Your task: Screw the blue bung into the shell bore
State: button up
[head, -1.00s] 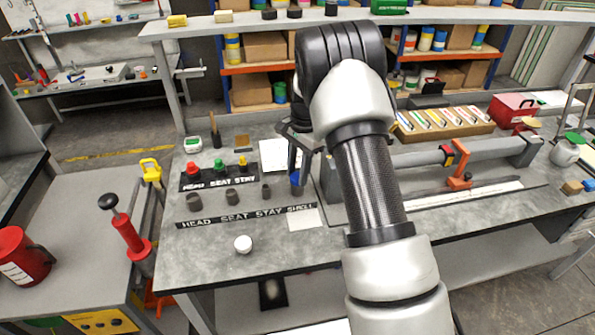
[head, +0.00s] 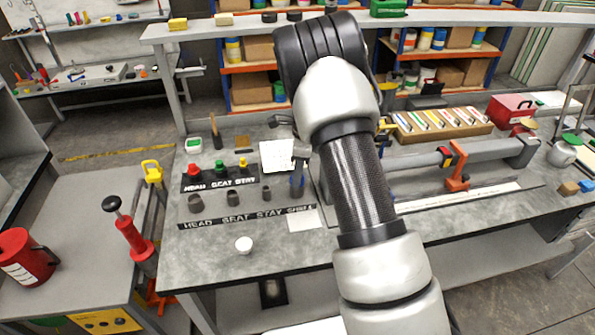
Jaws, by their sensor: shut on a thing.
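The blue bung (head: 297,181) is on the bench, in line with the row of dark grey sockets and behind the word SHELL on the black label strip (head: 247,217). My gripper (head: 299,171) points down over it and is shut on it. The shell bore is hidden under the bung and the fingers, so I cannot tell how deep the bung sits or whether its thread has caught. The gripper is small and partly dark in this view.
Grey sockets (head: 234,198) stand left of the gripper. A black rack (head: 218,177) with red, green and yellow bungs is behind them. A white round pot (head: 243,244) sits in front. A grey beam with an orange clamp (head: 457,178) lies right of my arm.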

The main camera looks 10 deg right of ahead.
jog(key=shift+r+m+p, duration=0.15)
jog(key=shift+m+p, duration=0.5)
jog(key=shift+m, duration=0.35)
jog(key=shift+m+p, duration=0.3)
jog(key=shift+m, duration=0.4)
jog(key=shift+f+m, duration=0.2)
jog(key=shift+m, duration=0.4)
jog(key=shift+t, duration=0.3)
jog(key=shift+r+m+p, duration=0.1)
jog(key=shift+m+p, duration=0.25)
jog(key=shift+m, duration=0.05)
jog(key=m, duration=0.3)
jog(key=shift+m+h, duration=0.4)
